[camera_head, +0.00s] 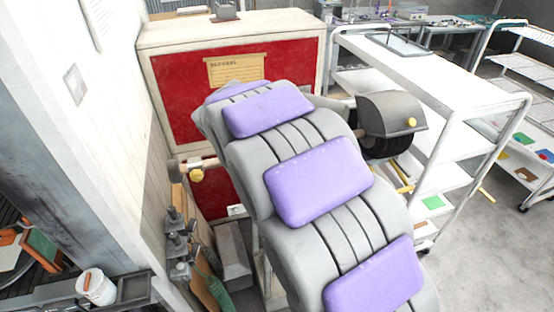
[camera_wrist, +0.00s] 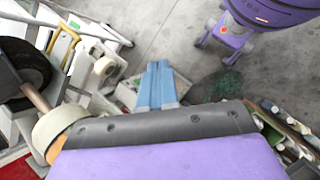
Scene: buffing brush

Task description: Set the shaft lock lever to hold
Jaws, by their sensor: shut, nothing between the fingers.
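My gripper (camera_wrist: 159,70) shows in the wrist view as two pale blue fingers pressed together, with nothing between them. In the head view my arm hides it. A buffing machine is partly visible behind my arm, with a dark wheel (camera_head: 385,145) under a grey hood (camera_head: 392,113) that carries a yellow knob. In the wrist view the dark wheel (camera_wrist: 27,76) and a cream wheel (camera_wrist: 62,128) on the shaft lie left of the fingers, apart from them. A cream-yellow knob (camera_head: 196,175) sticks out left of my arm. I cannot tell which part is the shaft lock lever.
A red-fronted cabinet (camera_head: 180,95) with a paper notice (camera_head: 237,70) stands behind the machine. A white shelf cart (camera_head: 450,85) is close on the right. A white wall (camera_head: 105,120) and grey fittings (camera_head: 178,245) crowd the left. Bare floor (camera_head: 490,255) lies at lower right.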

